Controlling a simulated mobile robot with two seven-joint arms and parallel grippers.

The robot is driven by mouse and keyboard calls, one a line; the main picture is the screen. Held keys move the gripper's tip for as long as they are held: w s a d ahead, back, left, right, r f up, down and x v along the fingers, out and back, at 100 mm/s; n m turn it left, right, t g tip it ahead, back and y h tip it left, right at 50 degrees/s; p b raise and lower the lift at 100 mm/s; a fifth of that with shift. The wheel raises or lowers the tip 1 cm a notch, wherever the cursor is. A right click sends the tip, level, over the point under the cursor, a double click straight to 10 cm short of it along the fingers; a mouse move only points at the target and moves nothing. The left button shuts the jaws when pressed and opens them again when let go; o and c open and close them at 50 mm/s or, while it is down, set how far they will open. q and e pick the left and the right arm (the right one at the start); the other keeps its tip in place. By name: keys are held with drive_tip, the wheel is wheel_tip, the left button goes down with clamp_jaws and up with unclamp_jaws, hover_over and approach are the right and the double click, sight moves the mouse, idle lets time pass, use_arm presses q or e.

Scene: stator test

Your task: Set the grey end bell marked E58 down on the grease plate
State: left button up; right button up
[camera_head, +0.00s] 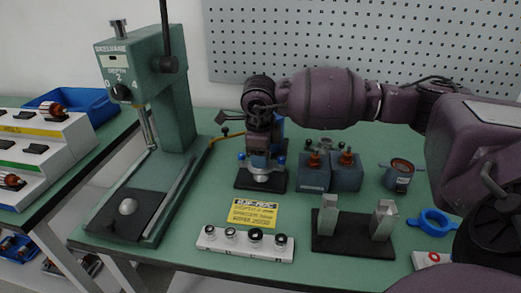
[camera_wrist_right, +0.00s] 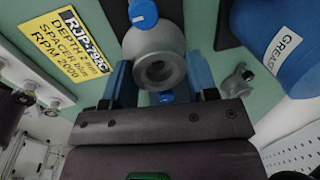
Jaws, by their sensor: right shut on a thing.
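The grey end bell (camera_wrist_right: 160,62) is round with a central hole and sits between the blue fingers of my right gripper (camera_wrist_right: 163,88), which is shut on it. In the head view the bell (camera_head: 261,177) shows as a small grey piece below the right gripper (camera_head: 262,160). It is over a black plate (camera_head: 246,183), which looks like the grease plate. I cannot tell whether bell and plate touch. No E58 mark can be read. A blue container labelled GREASE (camera_wrist_right: 284,55) shows in the wrist view. My left gripper is not in view.
A green press (camera_head: 180,110) stands at the left. In front are a yellow sign (camera_head: 252,213) and a white rack (camera_head: 212,246) with several round parts.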

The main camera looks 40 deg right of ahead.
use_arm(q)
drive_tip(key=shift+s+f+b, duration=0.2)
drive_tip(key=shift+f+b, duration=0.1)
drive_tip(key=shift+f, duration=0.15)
use_arm(e)
drive_tip(key=shift+f, duration=1.05)
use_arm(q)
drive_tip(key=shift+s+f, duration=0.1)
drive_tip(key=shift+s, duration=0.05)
use_arm(e)
drive_tip(key=shift+f, duration=0.2)
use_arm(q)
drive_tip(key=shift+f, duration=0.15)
use_arm(e)
drive_tip(key=shift+f, duration=0.4)
drive_tip(key=o, duration=0.9)
